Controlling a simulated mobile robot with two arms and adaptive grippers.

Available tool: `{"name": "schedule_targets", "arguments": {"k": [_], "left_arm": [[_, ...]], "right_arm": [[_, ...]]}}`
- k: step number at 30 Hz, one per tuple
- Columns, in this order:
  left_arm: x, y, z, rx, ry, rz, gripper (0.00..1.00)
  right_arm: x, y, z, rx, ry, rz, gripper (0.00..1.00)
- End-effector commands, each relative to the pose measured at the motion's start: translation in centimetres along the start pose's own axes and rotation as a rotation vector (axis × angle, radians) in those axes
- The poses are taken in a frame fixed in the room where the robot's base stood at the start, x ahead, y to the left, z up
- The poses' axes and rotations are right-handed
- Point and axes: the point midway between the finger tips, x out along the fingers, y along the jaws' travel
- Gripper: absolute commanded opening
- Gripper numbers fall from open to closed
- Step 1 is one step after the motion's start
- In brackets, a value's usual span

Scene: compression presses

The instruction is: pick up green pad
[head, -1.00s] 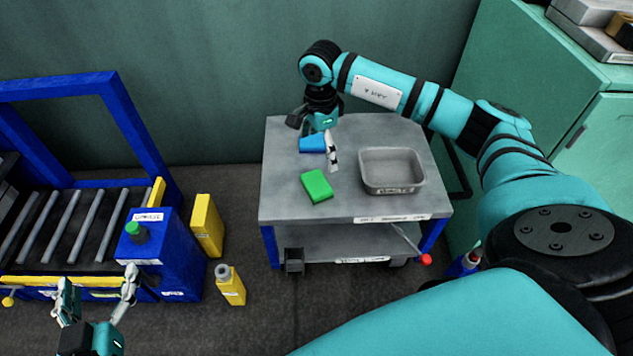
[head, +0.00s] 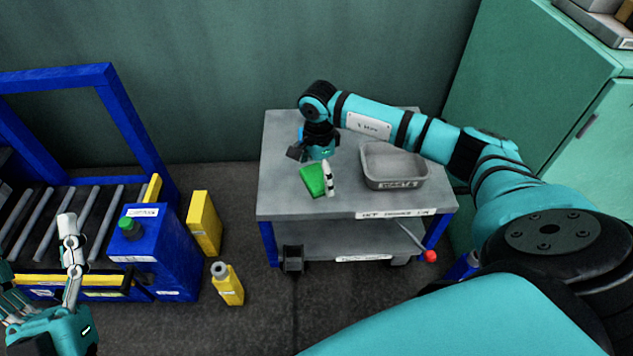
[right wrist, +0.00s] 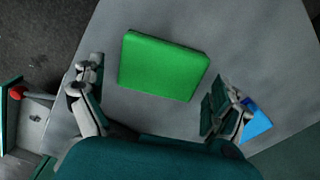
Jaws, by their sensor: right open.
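The green pad (head: 313,181) lies flat on the grey top of the cart, left of the metal tray. My right gripper (head: 316,167) is open above the cart top, with a finger in front of the pad's right side in the head view. In the right wrist view the whole green pad (right wrist: 163,65) shows ahead of and between the spread fingers (right wrist: 155,88). I see no contact with it. My left gripper (head: 38,275) is open and empty at the lower left, its fingers spread in front of the blue roller frame.
A grey metal tray (head: 394,180) stands on the cart top (head: 285,203). A blue pad (right wrist: 257,122) lies beside the right finger in the wrist view. A yellow bottle (head: 228,285) stands on the floor. A green cabinet (head: 535,90) is at right.

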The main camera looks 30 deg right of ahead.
Motion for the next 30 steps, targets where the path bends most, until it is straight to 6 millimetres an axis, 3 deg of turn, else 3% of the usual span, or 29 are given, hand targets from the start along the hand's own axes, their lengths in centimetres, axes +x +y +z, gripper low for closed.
{"name": "schedule_targets", "arguments": {"k": [5,12,20,30], "left_arm": [[-0.2,0.2,-1.6,-0.005,0.093,0.004,0.79],[-0.1,0.2,-1.7,-0.005,0.1,0.004,0.79],[-0.1,0.2,-1.7,-0.005,0.099,0.004,0.79],[-0.1,0.2,-1.7,-0.005,0.098,0.004,0.79]], "right_arm": [[1.1,0.0,0.0,0.001,0.001,0.0,1.0],[1.1,0.0,0.0,0.001,0.001,-0.001,1.0],[1.1,0.0,0.0,0.0,0.001,-0.001,0.68],[1.0,0.0,0.0,0.0,0.0,-0.001,0.67]]}}
